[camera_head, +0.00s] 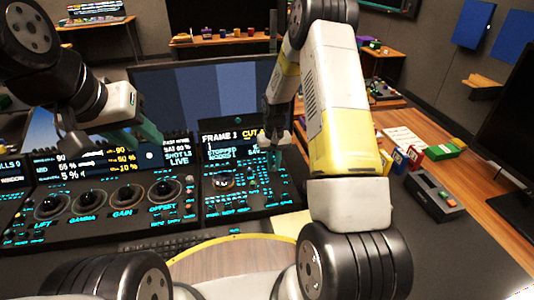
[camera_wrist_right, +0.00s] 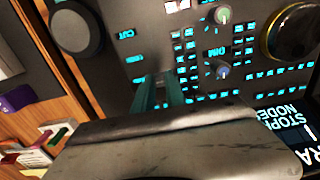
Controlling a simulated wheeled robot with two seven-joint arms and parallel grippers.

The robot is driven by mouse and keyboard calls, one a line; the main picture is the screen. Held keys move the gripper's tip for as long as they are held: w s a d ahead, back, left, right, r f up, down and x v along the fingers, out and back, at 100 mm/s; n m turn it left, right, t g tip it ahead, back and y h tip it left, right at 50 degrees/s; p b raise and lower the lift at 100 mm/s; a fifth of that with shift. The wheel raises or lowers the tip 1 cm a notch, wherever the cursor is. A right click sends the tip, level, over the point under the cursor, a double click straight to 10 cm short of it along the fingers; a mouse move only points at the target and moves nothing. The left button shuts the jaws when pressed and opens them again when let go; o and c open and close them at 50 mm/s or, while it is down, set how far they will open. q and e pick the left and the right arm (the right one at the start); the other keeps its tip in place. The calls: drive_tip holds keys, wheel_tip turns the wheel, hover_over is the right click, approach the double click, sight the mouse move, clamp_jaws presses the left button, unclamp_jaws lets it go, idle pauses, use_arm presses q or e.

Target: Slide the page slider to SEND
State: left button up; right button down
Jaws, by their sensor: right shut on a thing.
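The trackball panel (camera_head: 240,203) is the dark console section with a display, teal-lit keys and a trackball (camera_head: 223,181). My right gripper (camera_head: 274,160) reaches down to its upper right part. In the right wrist view its teal fingers (camera_wrist_right: 158,92) are close together on the panel, among the lit keys. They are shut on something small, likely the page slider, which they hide. I cannot read a SEND label. My left gripper (camera_head: 110,133) hangs over the left console displays, its fingers apart, with nothing seen between them.
Grading wheels (camera_head: 125,197) stand left of the trackball panel. In the right wrist view, knobs (camera_wrist_right: 222,70) and the trackball (camera_wrist_right: 292,30) lie near the fingers. A grey button box (camera_head: 435,195) and small coloured boxes (camera_head: 405,157) sit on the right desk. A keyboard lies in front.

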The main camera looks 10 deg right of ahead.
drive_tip(key=shift+w+r, duration=0.1)
drive_tip(key=shift+w, duration=0.15)
drive_tip(key=c, duration=1.4)
unclamp_jaws()
drive_tip(key=shift+o, duration=0.2)
drive_tip(key=shift+r, duration=3.85)
drive_tip(key=shift+r, duration=0.1)
wheel_tip(320, 180, up, 8)
drive_tip(key=t, duration=0.1)
hover_over(274, 174)
drive_tip(key=s+r+t, duration=0.2)
drive_tip(key=s+r, duration=0.5)
drive_tip(key=r, duration=0.3)
drive_tip(key=s+a+r+t+y, duration=0.1)
drive_tip(key=s+r, duration=0.3)
drive_tip(key=s, duration=0.5)
drive_tip(key=s+a+r+t+y, duration=0.1)
drive_tip(key=s+r, duration=0.4)
drive_tip(key=s, duration=0.5)
drive_tip(key=shift+s+t, duration=0.25)
drive_tip(key=shift+t, duration=0.35)
